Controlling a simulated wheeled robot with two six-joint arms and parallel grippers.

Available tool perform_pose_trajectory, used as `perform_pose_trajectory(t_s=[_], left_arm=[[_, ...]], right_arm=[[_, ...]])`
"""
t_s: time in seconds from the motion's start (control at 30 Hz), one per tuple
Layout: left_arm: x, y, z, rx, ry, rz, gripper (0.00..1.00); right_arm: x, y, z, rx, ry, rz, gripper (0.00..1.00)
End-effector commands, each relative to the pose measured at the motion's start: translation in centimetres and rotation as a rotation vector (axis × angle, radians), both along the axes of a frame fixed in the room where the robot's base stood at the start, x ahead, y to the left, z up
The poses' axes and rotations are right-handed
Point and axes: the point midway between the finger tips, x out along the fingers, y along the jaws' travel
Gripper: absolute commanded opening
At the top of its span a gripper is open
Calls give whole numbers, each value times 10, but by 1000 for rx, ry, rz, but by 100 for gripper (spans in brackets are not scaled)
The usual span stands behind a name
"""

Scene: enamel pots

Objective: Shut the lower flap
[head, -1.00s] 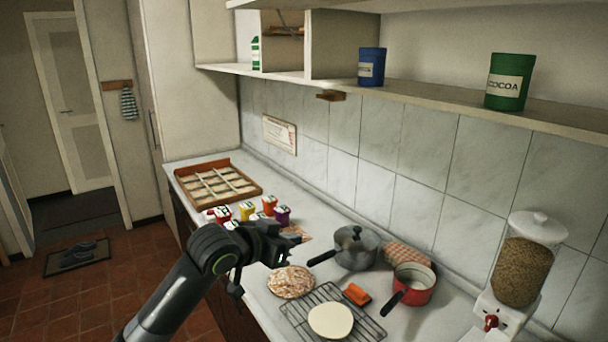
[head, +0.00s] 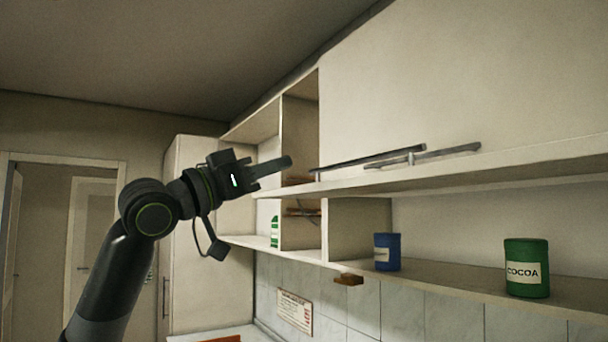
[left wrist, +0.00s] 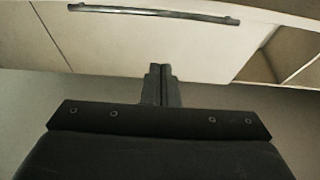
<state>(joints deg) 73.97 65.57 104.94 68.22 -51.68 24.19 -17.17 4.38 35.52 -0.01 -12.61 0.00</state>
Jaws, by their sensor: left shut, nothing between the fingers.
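The lower flap (head: 540,165) appears raised, showing as a pale, roughly level panel above the open compartment. A long metal bar handle (head: 370,160) lies along its top side. My left gripper (head: 288,161) is shut and empty, pointing right, left of the handle's near end in the picture. In the left wrist view a pale panel (left wrist: 150,45) with a bar handle (left wrist: 155,12) spans the top. The shut fingers (left wrist: 158,70) overlap this panel's lower part; I cannot tell whether they touch it. My right gripper is not in view.
A blue tin (head: 387,252) and a green cocoa tin (head: 526,268) stand in the open compartment. A closed-looking upper cabinet front (head: 470,75) rises above. Open cubbies (head: 300,125) are behind my gripper. A small wooden block (head: 348,280) juts out below the shelf.

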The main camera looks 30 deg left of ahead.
Motion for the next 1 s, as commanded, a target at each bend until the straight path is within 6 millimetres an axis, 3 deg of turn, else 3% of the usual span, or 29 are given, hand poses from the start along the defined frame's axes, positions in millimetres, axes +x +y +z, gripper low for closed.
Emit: perform_pose_trajectory(t_s=[0.63,0.8,1.0], left_arm=[[79,-46,39,0,6,-2,0],[80,-45,15,5,7,4,0],[80,-46,0,4,5,4,0]], right_arm=[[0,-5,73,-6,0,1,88],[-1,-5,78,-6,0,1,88],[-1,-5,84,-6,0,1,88]])
